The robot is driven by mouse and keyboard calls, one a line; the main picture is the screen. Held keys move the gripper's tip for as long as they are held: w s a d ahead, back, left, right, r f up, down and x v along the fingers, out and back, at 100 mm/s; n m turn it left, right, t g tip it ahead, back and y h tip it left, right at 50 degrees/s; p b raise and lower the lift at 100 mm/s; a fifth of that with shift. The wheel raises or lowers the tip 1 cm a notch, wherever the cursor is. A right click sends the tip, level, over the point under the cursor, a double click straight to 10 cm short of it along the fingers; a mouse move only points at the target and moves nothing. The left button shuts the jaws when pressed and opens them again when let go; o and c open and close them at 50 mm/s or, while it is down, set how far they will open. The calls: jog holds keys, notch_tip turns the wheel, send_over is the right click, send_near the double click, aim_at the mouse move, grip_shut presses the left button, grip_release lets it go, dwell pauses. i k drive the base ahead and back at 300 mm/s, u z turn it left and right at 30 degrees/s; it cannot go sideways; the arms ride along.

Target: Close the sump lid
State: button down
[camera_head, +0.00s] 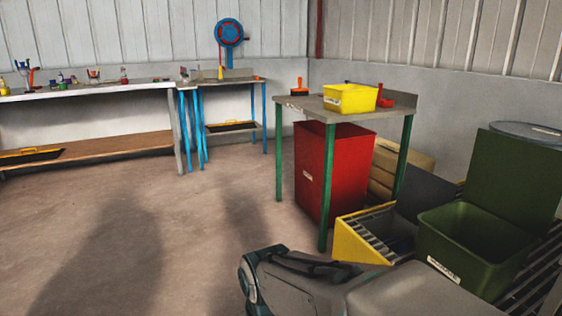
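No readable label shows which container is the sump. A dark green open-topped bin (470,245) stands at the right, with a white label on its front. A flat green panel (520,180) stands up at its back edge like a raised lid, and the bin's mouth is uncovered. Beside it on the left is a yellow-sided box (362,243) with metal bars. A dark grey panel (425,190) leans up behind this box; I cannot tell if it is hinged to it. My grey arm crosses the bottom of the picture, in front of both containers. My gripper is not in view.
A green-legged table (298,103) carries a yellow bin (350,98). A red bin (335,170) stands under it. Metal slats (535,275) lie right of the green bin. A long workbench (90,92) lines the back wall. The floor at left is clear.

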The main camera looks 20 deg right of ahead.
aim_at(420, 191)
jog(key=z, duration=0.3)
jog(key=i, duration=1.45)
jog(key=z, duration=1.7)
jog(key=i, duration=0.75)
jog(key=z, duration=0.7)
